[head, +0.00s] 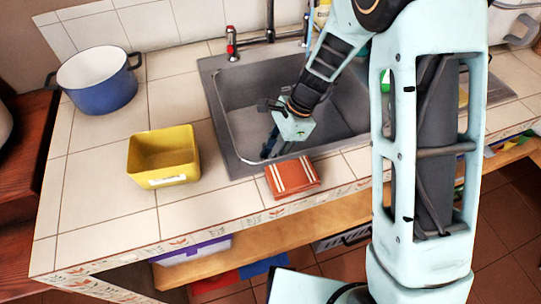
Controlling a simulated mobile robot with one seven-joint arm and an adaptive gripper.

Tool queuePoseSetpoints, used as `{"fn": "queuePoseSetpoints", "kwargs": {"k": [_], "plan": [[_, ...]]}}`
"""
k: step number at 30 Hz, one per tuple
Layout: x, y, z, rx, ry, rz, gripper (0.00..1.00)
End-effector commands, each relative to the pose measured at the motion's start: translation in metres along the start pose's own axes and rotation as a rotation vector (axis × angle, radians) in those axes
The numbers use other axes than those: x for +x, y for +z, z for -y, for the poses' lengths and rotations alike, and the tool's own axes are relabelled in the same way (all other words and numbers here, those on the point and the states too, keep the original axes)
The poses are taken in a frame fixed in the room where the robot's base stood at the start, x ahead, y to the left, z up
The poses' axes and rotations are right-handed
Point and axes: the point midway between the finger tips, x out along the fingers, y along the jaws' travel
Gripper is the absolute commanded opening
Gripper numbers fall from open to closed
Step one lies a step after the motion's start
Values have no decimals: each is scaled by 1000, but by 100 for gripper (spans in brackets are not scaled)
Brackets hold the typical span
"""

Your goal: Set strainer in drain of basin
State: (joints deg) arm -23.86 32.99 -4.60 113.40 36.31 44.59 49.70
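The basin (241,98) is a grey metal sink set into the tiled counter, in the middle of the head view. My gripper (269,153) points down into the basin, near its front left part. Its dark fingers look low, close to the basin floor, but I cannot tell whether they touch it. The fingers are small and partly dark against the metal, so I cannot tell whether they are open or shut, or hold anything. I cannot make out the strainer or the drain. My arm covers the right part of the basin.
A red box with pale stripes (292,178) lies at the basin's front edge. A yellow square container (163,157) and a blue pot (101,82) stand on the counter to the left. The faucet (270,25) rises behind the basin. The front left counter is clear.

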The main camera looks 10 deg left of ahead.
Motion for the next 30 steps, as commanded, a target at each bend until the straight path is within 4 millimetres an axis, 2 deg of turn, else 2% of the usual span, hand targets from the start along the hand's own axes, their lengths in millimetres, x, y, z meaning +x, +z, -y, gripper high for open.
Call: {"fn": "queuePoseSetpoints", "kwargs": {"k": [5, 8, 21, 25, 30], "plan": [[-2, 1, 0, 0, 0, 0, 30], [-11, 2, 1, 0, -2, 0, 30], [-100, 1, 1, 0, -4, -1, 30], [-115, 2, 1, 0, -2, 0, 30], [-123, 1, 0, 0, 0, 0, 30]]}}
